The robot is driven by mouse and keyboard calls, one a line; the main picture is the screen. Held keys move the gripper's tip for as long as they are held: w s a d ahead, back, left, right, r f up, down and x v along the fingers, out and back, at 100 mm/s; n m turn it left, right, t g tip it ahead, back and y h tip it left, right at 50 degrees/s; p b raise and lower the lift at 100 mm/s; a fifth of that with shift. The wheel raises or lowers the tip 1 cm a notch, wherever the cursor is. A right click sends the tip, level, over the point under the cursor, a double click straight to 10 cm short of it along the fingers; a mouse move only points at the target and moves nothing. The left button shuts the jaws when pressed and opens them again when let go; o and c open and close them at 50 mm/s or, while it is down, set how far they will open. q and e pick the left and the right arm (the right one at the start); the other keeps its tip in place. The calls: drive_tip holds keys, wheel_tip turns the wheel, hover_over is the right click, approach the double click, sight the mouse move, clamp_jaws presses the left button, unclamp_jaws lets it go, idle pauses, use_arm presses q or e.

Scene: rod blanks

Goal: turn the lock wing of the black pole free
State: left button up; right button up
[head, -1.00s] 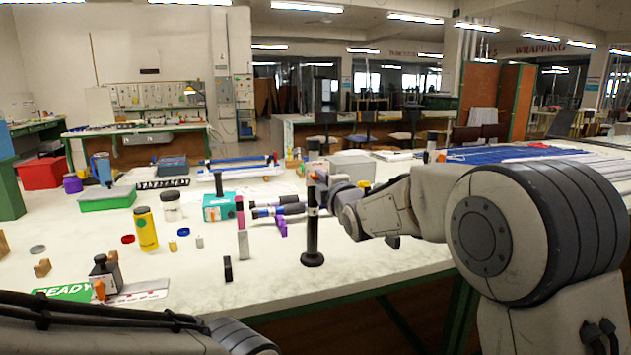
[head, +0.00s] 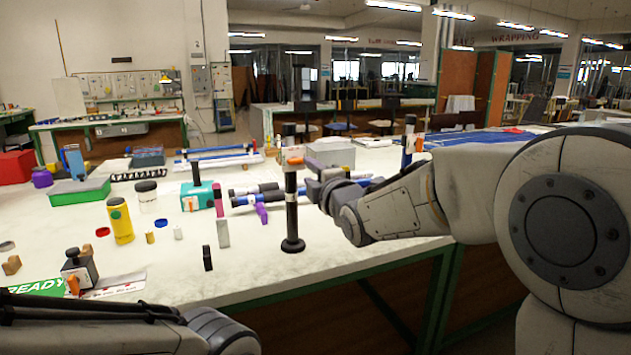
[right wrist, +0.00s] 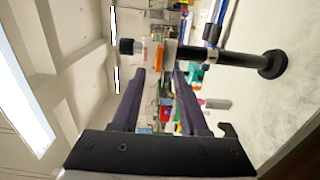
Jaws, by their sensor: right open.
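The black pole (head: 292,212) stands upright on its round foot on the white table. Its orange lock wing (head: 295,160) sits on a pale collar near the top and points across the pole. In the right wrist view the pole (right wrist: 225,57) lies sideways, with the orange wing (right wrist: 159,56) seen between the fingertips. My right gripper (head: 312,176) is open and empty, just right of the pole and slightly below the wing. A small gap shows between them in the head view. My left gripper is out of view; only my left arm shows at the lower left.
Behind the pole lie several rods (head: 255,190) and a purple piece (head: 261,213). Left of it stand a grey block (head: 223,233), a small black block (head: 207,258), a teal box (head: 196,197) and a yellow bottle (head: 120,221). The table front near the pole is clear.

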drive_tip(key=shift+v, duration=1.7)
drive_tip(key=s+a+f+m+g+h, duration=0.15)
drive_tip(key=s+f+m+g, duration=0.3)
drive_tip(key=s+f, duration=0.45)
drive_tip(key=s+a+f+m+g, duration=0.3)
drive_tip(key=s+f+m+g, duration=0.15)
drive_tip(key=s+f, duration=0.35)
drive_tip(key=s+d+f+m+g+h, duration=0.2)
drive_tip(key=s+f+m+g, duration=0.15)
drive_tip(key=s, duration=0.65)
drive_tip(key=s+d+f+m+g+h, duration=0.15)
drive_tip(key=s+f+g, duration=0.3)
drive_tip(key=s, duration=0.65)
wheel_tip(320, 180, up, 21)
drive_tip(key=p, duration=1.9)
drive_tip(key=shift+w+d+f+m+p, duration=0.2)
drive_tip(key=shift+d+f+m+p, duration=0.1)
drive_tip(key=shift+d+p, duration=0.15)
